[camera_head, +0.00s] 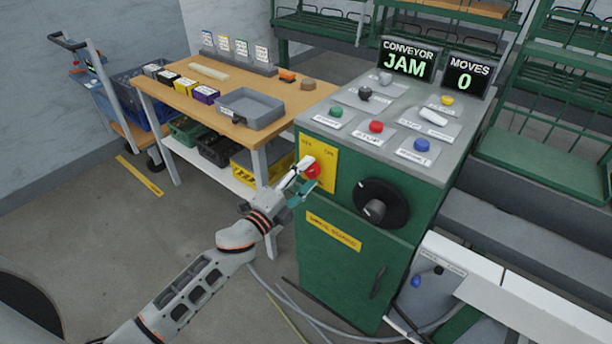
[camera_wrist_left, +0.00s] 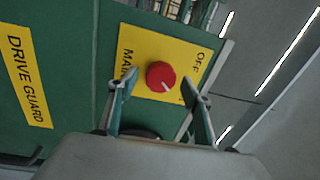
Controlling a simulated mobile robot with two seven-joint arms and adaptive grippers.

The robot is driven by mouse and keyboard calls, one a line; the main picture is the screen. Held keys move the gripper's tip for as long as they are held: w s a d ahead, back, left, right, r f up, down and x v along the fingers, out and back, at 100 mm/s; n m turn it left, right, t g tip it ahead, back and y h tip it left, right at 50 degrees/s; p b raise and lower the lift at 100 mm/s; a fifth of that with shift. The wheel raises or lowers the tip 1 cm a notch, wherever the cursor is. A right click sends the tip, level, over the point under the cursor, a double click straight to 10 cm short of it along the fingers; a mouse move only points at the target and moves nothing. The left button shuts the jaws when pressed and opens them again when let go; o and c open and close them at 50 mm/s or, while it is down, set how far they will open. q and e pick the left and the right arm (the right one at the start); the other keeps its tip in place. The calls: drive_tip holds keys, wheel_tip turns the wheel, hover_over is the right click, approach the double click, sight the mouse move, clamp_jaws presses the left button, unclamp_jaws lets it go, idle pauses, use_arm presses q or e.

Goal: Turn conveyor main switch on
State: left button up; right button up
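The main switch is a red knob (camera_head: 312,171) on a yellow plate (camera_head: 329,164) on the green conveyor cabinet's front. The wrist view shows the knob (camera_wrist_left: 160,75) with a pale mark on its face. The plate (camera_wrist_left: 135,50) reads OFF at its upper right and MAIN, partly covered, at its left. My left gripper (camera_head: 305,181) is at the plate. In the wrist view its two fingers (camera_wrist_left: 161,103) are apart, one to each side of the knob, with a gap to it. I cannot tell how deep they reach. My right gripper is not in view.
A black rotary dial (camera_head: 380,204) sits right of the plate on the cabinet (camera_head: 335,255). The screen (camera_head: 408,62) above reads CONVEYOR JAM. A wooden table (camera_head: 190,97) with a grey tray (camera_head: 249,109) stands left of the cabinet. Cables lie on the floor in front.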

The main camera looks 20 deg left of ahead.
use_arm(q)
drive_tip(key=shift+s+a+f, duration=0.1)
drive_tip(key=shift+s+a, duration=0.15)
drive_tip(key=shift+s, duration=0.2)
drive_tip(key=r+v, duration=0.1)
drive_tip(key=v, duration=1)
drive_tip(key=shift+f, duration=0.35)
